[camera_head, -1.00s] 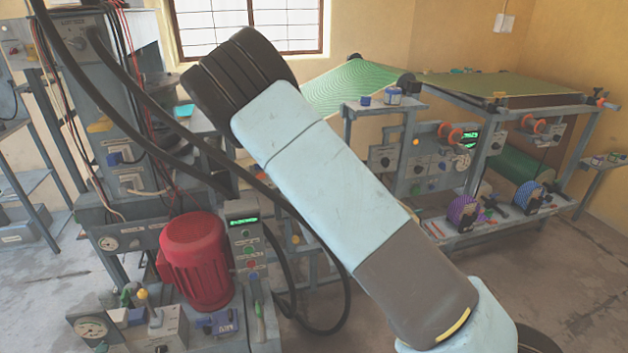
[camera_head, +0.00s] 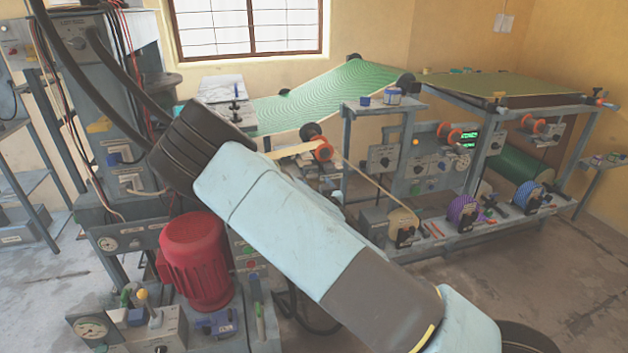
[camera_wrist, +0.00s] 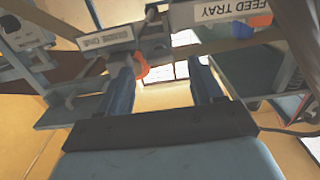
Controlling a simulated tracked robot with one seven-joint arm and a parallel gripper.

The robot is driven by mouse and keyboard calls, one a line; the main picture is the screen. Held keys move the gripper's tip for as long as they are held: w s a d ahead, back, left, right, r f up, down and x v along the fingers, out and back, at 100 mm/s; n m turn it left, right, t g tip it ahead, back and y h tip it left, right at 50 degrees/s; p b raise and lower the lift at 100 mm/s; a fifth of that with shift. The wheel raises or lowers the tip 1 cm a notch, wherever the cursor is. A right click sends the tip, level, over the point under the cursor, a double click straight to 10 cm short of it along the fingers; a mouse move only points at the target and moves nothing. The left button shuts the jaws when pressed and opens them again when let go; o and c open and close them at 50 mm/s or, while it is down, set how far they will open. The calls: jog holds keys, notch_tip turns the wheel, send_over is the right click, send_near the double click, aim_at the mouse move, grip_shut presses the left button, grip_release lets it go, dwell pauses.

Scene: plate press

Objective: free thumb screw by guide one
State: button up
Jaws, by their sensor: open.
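My gripper (camera_wrist: 163,70) shows in the wrist view with its two blue-grey fingers apart and nothing seen between them but an open gap. An orange knob-like part (camera_wrist: 140,66), possibly the thumb screw, sits just beside the left fingertip; I cannot tell whether they touch. Just above and left of it is a grey bar with a white label (camera_wrist: 105,37), whose text is hard to read. In the head view my arm crosses the middle, and my gripper cannot be made out there. An orange-rimmed roller (camera_head: 323,151) shows just beyond the arm.
A plate labelled FEED TRAY (camera_wrist: 232,8) hangs close at the top of the wrist view. In the head view a red motor (camera_head: 194,262) stands left of my arm. A green web (camera_head: 335,95) and a frame with reels (camera_head: 463,212) stand behind and to the right.

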aim_at(314, 178)
jog(key=shift+x, duration=2.05)
jog(key=c, duration=1.1)
jog(key=shift+o, duration=0.2)
